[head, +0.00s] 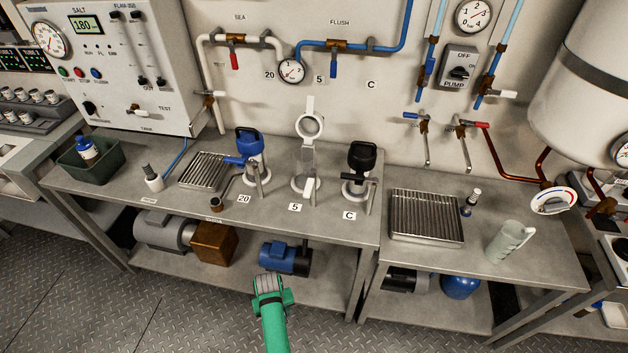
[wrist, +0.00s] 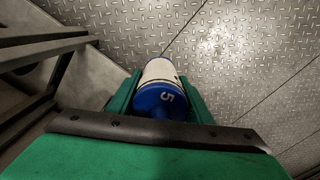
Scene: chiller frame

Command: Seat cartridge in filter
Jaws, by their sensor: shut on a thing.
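My gripper (head: 272,292) is in front of the bench, over the floor by the lower shelf. It is shut on a cartridge, which shows in the wrist view (wrist: 160,92) with a white body and a blue end marked 5. The filter station labelled 5 (head: 305,185) stands on the bench, above and beyond my gripper. Its ring (head: 310,126) is raised on an upright, and no coloured head sits on it. The filter labelled 20 (head: 250,150) has a blue head. The filter labelled C (head: 358,165) has a black head.
A slatted drain tray (head: 205,171) lies left of filter 20, and another tray (head: 427,217) lies on the right bench. A green bin (head: 90,163) holds a blue-capped bottle. A pale jug (head: 508,242) stands at right. A blue pump (head: 285,257) sits on the lower shelf beyond my gripper.

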